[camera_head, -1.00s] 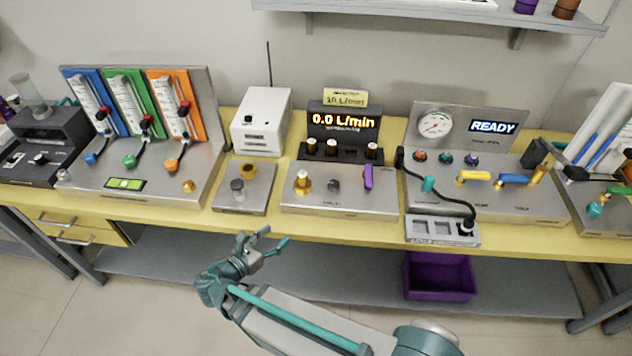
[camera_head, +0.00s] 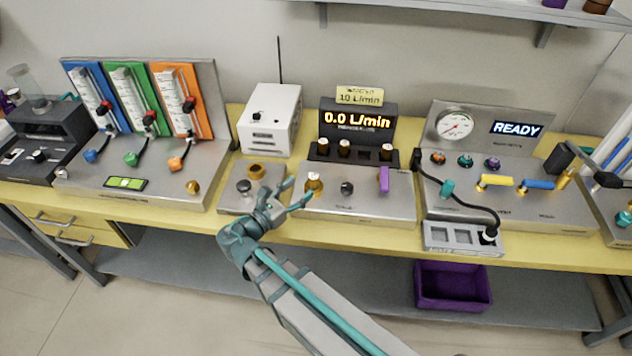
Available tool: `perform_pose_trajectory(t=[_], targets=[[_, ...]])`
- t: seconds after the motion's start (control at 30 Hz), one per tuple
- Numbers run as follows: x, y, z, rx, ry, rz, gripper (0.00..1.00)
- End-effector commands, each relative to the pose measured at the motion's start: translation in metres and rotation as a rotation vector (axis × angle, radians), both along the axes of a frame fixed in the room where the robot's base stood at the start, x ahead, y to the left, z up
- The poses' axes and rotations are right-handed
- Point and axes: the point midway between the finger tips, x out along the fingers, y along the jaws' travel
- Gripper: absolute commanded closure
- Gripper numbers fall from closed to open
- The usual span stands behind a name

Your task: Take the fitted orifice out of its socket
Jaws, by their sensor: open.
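A brass piece with a pale top (camera_head: 314,183) stands upright at the left of the steel panel (camera_head: 360,209) below the 0.0 L/min display; it looks like the fitted orifice in its socket. The socket itself is too small to make out. My gripper (camera_head: 299,191) is open and empty, its fingers pointing up and right. In the picture its fingertips lie just left of and below the brass piece; I cannot tell their height or whether they touch it.
A dark rack (camera_head: 350,155) with several pale-topped pieces stands behind the panel. A small plate with a brass ring (camera_head: 256,171) lies left. A purple bin (camera_head: 453,286) sits below the bench.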

Motion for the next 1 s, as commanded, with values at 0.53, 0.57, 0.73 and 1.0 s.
perform_pose_trajectory(t=[0.53,0.57,0.73,1.0], targets=[[0.033,-0.036,0.002,0.001,0.001,-0.003,0.38],[0.036,-0.038,0.002,0.001,0.001,-0.003,0.38],[0.043,-0.044,0.001,0.000,0.000,-0.001,0.38],[0.043,-0.044,0.000,0.001,-0.001,0.000,0.55]])
